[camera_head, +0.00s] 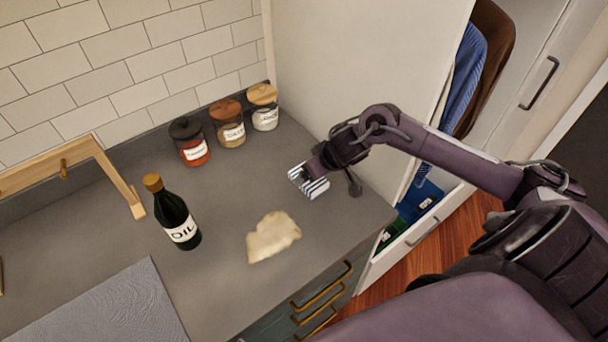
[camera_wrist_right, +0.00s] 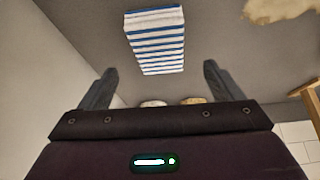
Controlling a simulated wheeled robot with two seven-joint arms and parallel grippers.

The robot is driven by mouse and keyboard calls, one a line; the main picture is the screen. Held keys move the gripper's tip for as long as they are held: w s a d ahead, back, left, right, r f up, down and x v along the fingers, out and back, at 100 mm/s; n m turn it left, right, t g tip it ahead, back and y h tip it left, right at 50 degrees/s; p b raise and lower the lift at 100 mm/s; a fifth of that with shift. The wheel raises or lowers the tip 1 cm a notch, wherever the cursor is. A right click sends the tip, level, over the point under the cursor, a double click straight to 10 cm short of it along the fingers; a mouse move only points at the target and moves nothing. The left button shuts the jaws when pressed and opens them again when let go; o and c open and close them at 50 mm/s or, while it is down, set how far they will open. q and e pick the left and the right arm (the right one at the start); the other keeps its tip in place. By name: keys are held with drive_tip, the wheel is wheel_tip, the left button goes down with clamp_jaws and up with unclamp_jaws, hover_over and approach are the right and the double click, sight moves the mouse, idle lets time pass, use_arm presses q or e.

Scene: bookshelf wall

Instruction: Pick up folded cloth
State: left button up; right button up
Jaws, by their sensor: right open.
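The folded cloth (camera_head: 314,186) is white with blue stripes and lies on the grey counter near its right end, beside the white cabinet panel. In the right wrist view the cloth (camera_wrist_right: 156,40) lies ahead of the fingertips, roughly between their lines. My right gripper (camera_head: 310,170) is above the cloth in the head view and covers part of it. In the right wrist view its two fingers (camera_wrist_right: 155,80) are spread apart with nothing between them, and a gap shows between fingers and cloth. My left gripper is out of view.
A crumpled beige cloth-like piece (camera_head: 273,237) lies left of the folded cloth. An oil bottle (camera_head: 177,213) stands farther left. Three lidded jars, red (camera_head: 190,142), coffee (camera_head: 229,123) and a light one (camera_head: 264,107), stand along the wall. The tall cabinet panel (camera_head: 360,60) bounds the right side.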

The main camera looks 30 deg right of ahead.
drive_tip(key=x, duration=0.3)
drive_tip(key=shift+s+f+p, duration=0.1)
drive_tip(key=shift+f+p, duration=0.05)
drive_tip(key=shift+p, duration=0.2)
drive_tip(key=shift+x, duration=1.1)
drive_tip(key=shift+d+f, duration=0.1)
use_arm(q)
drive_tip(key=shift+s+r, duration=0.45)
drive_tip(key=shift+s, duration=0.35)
use_arm(e)
drive_tip(key=shift+f, duration=0.2)
drive_tip(key=c, duration=1.1)
